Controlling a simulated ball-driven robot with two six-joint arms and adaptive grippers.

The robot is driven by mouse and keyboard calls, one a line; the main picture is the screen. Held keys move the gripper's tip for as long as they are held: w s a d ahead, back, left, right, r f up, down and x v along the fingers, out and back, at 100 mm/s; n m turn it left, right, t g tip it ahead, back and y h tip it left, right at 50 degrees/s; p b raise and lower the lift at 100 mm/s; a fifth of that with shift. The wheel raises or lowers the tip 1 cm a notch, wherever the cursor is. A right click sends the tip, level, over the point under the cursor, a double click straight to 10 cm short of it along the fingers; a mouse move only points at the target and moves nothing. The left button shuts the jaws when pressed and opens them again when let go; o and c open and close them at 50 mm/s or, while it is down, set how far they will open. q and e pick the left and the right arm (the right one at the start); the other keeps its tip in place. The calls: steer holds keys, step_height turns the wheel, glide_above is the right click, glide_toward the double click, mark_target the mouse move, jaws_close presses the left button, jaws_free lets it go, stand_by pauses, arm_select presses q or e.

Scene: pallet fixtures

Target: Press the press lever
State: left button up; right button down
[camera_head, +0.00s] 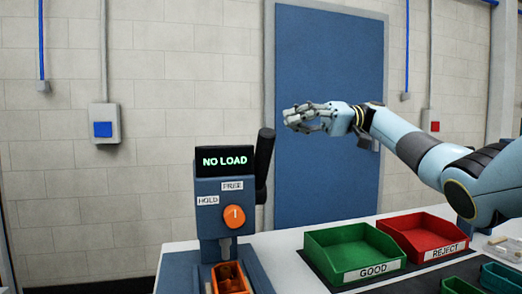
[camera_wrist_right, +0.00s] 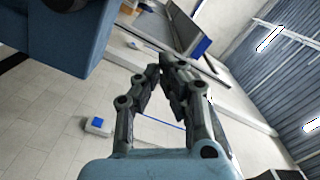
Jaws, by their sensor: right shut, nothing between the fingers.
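The press (camera_head: 221,192) is a blue-grey machine with a display reading "NO LOAD" and an orange knob (camera_head: 234,217) beside HOLD and FREE labels. Its press lever (camera_head: 263,160) has a black grip, stands nearly upright on the right side of the press and leans slightly. My right gripper (camera_head: 290,115) is shut and empty, up and to the right of the lever in the head view, apart from it in the picture. It also shows in the right wrist view (camera_wrist_right: 172,64), fingertips together. Part of a blue body (camera_wrist_right: 65,30) is at the wrist view's upper left. My left gripper is not in view.
An orange part (camera_head: 230,278) sits at the press base. A green GOOD bin (camera_head: 352,250) and a red REJECT bin (camera_head: 424,236) stand on the table to the right, with smaller green trays (camera_head: 500,278) nearby. A blue door (camera_head: 328,60) is behind.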

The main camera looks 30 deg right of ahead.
mark_target(262, 134)
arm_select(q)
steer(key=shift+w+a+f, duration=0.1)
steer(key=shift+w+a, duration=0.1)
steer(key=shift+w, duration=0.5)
arm_select(e)
steer(key=shift+f, duration=0.15)
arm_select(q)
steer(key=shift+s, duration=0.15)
arm_select(e)
steer(key=a+p, duration=0.1)
steer(key=a, duration=0.2)
steer(key=a+f+p, duration=0.1)
steer(key=a, duration=0.2)
steer(key=a+p, duration=0.2)
steer(key=a, duration=0.1)
steer(key=shift+s+a+f, duration=0.1)
steer(key=shift+s+f, duration=0.5)
steer(key=shift+s, duration=0.1)
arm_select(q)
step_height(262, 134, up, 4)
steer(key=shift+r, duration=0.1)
